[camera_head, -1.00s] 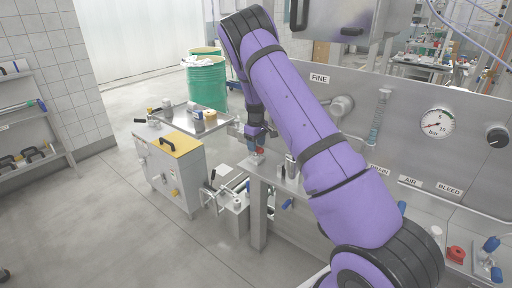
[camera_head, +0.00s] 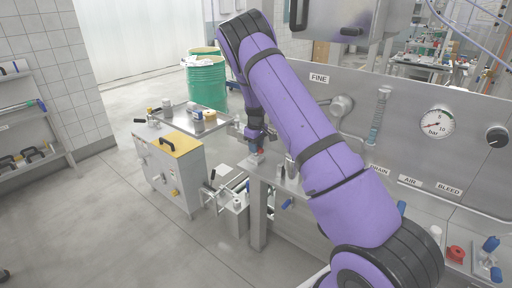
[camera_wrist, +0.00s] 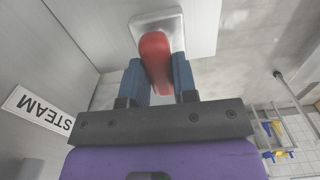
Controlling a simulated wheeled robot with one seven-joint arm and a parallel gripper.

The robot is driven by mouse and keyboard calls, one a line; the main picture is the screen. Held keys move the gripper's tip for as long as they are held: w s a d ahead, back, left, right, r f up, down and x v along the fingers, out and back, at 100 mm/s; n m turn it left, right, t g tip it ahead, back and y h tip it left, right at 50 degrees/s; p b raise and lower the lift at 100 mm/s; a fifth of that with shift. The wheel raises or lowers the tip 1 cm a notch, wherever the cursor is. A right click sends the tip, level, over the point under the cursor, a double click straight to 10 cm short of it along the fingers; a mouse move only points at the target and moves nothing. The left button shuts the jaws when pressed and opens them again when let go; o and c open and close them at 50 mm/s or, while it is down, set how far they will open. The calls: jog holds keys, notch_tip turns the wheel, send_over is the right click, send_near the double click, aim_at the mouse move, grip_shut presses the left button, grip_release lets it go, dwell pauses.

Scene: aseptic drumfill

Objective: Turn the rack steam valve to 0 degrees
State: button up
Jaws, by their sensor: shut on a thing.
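The rack steam valve has a red handle (camera_wrist: 155,60) on a pale square base (camera_wrist: 172,24), seen in the wrist view beside a STEAM label (camera_wrist: 40,109). My gripper (camera_wrist: 158,78) has its two blue fingers on either side of the red handle and is shut on it. In the head view my gripper (camera_head: 255,150) reaches down to the left end of the steel bench, with a bit of the red handle (camera_head: 261,152) showing by the fingers. The rest of the valve is hidden there.
A steel panel with a FINE label (camera_head: 319,79) and a pressure gauge (camera_head: 438,122) stands behind my arm. A yellow-topped cabinet (camera_head: 172,170) and green drums (camera_head: 206,84) are to the left. The floor at front left is clear.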

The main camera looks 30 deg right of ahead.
jog(key=m, duration=0.8)
jog(key=shift+m, duration=0.3)
jog(key=m, duration=0.4)
jog(key=shift+m, duration=2.6)
jog(key=o, duration=0.9)
jog(key=shift+r, duration=0.15)
